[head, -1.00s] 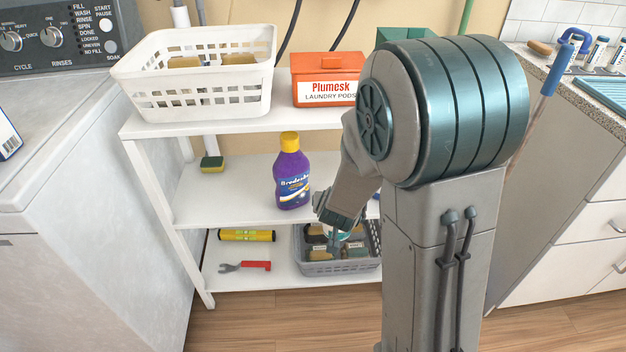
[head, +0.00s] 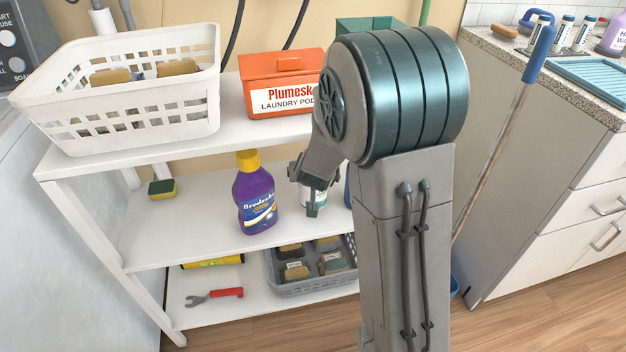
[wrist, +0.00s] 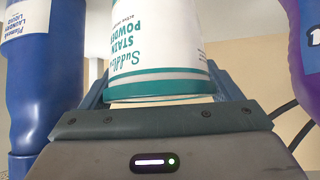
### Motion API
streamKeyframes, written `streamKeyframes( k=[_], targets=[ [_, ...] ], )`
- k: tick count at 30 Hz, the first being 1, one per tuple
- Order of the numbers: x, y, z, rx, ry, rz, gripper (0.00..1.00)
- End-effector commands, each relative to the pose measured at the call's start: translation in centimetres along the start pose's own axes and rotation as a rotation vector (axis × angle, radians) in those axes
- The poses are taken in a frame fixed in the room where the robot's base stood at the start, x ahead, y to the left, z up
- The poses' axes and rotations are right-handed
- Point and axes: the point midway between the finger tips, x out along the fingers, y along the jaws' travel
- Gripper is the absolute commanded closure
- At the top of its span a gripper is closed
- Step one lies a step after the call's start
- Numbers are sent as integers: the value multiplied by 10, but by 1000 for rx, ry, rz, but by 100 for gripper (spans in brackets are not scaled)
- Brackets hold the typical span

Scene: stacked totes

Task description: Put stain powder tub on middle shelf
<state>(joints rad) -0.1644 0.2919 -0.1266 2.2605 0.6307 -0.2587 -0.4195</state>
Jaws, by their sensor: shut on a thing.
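The stain powder tub (wrist: 158,45) is white with teal bands and lettering, and fills the middle of the wrist view. My gripper (wrist: 158,103) is shut on it. In the head view the tub (head: 315,203) shows only in part below my gripper (head: 314,190), at the middle shelf (head: 190,215). It is right of a purple bottle with a yellow cap (head: 256,195). The tub looks upright. I cannot tell whether its base touches the shelf. My arm hides the right part of that shelf.
A blue laundry liquid bottle (wrist: 42,70) stands close beside the tub. A sponge (head: 162,189) lies at the shelf's left. Above are a white basket (head: 130,115) and an orange pod box (head: 285,85). Below are a grey basket (head: 310,285) and a red-handled wrench (head: 215,296).

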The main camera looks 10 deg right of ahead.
Motion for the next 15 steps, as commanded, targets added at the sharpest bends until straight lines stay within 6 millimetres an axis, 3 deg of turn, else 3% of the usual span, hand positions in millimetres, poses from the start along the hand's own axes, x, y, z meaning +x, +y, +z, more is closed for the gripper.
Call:
streamKeyframes(
  k=[6, 15],
  targets=[
    [18, -5, 21, -4, 2, -7, 53],
    [17, -4, 20, -4, 2, -5, 53]
  ],
)
